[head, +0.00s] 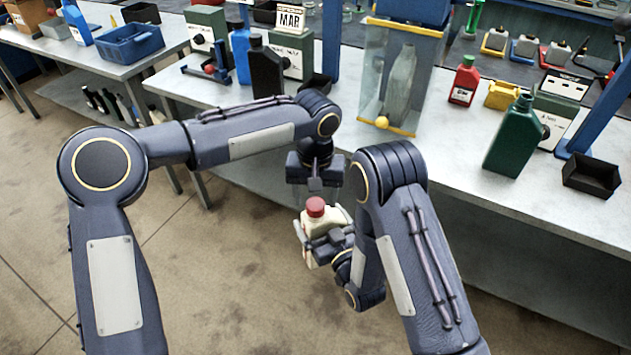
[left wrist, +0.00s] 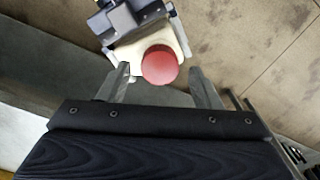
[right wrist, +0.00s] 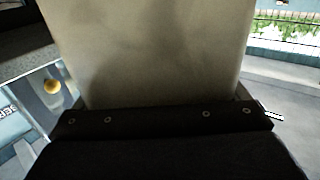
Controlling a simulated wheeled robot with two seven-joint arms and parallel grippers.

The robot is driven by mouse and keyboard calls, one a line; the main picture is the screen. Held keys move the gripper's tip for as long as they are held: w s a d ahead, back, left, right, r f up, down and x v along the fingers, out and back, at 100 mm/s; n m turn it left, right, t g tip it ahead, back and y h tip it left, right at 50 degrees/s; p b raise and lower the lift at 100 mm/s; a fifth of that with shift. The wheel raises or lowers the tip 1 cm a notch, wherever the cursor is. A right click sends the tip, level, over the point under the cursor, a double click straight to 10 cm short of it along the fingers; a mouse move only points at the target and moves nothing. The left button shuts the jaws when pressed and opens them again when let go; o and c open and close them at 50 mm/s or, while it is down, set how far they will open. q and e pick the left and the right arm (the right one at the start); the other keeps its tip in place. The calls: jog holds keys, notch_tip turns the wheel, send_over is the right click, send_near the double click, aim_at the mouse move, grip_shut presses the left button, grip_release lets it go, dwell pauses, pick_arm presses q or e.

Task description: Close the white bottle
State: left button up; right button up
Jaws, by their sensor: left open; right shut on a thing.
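The white bottle (head: 338,216) has a red cap (head: 315,206) at its top and is held up in front of the bench. My right gripper (head: 326,242) is shut on its body, which fills much of the right wrist view (right wrist: 150,50). My left gripper (head: 316,186) is open just above the cap. In the left wrist view the red cap (left wrist: 159,65) lies between the two open fingers, apart from both, with the cream bottle body (left wrist: 150,42) behind it. How tightly the cap sits on the neck cannot be told.
The bench (head: 455,165) behind carries a glass case (head: 395,80), a dark green bottle (head: 514,138), a small red bottle (head: 464,80) and a black bottle (head: 266,70). A black tray (head: 591,175) is at the right. The floor in front is clear.

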pick_arm(q)
jog(key=shift+f, duration=0.9)
jog(key=c, duration=1)
jog(key=m, duration=1.7)
jog(key=shift+m, duration=0.4)
jog(key=o, duration=1.1)
